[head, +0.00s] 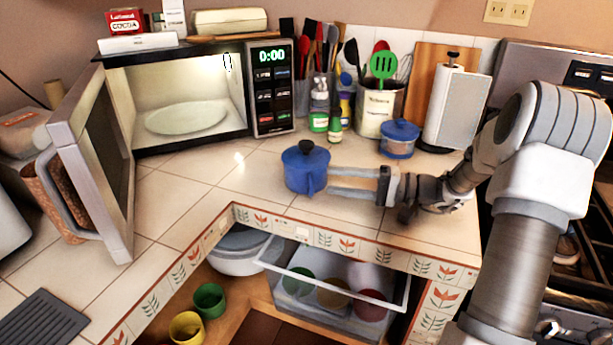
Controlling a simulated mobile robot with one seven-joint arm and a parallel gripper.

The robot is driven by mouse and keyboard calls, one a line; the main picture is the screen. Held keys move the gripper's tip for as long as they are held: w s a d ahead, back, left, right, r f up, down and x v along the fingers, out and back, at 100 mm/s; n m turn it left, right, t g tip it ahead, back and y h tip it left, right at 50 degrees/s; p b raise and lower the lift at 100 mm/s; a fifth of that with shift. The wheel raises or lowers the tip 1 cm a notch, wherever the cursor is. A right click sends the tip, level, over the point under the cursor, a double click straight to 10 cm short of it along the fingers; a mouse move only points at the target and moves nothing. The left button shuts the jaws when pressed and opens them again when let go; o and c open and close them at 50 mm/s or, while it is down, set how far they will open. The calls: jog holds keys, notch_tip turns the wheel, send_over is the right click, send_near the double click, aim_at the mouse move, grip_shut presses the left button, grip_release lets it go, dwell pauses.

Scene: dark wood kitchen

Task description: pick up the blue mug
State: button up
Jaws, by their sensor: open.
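A blue mug-like vessel (305,170) stands upright on the tiled counter in the middle of the head view. It has a dark knob on top, like a lid, and what looks like a handle at its front right. My gripper (331,180) is open, low over the counter, with its two fingers pointing left at the vessel's right side. The fingertips are at or very near the vessel; I cannot tell if they touch it or reach around it.
An open microwave (187,118) with a plate inside is at the left, its door (92,165) swung outward. A second blue lidded pot (398,140), a utensil crock (377,112) and a paper towel roll (457,108) stand behind my arm. An open drawer (335,290) is below the counter edge.

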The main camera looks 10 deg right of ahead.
aim_at(307, 174)
jog(key=x, duration=0.4)
jog(key=shift+a, duration=0.1)
grip_shut()
dwell(1.2)
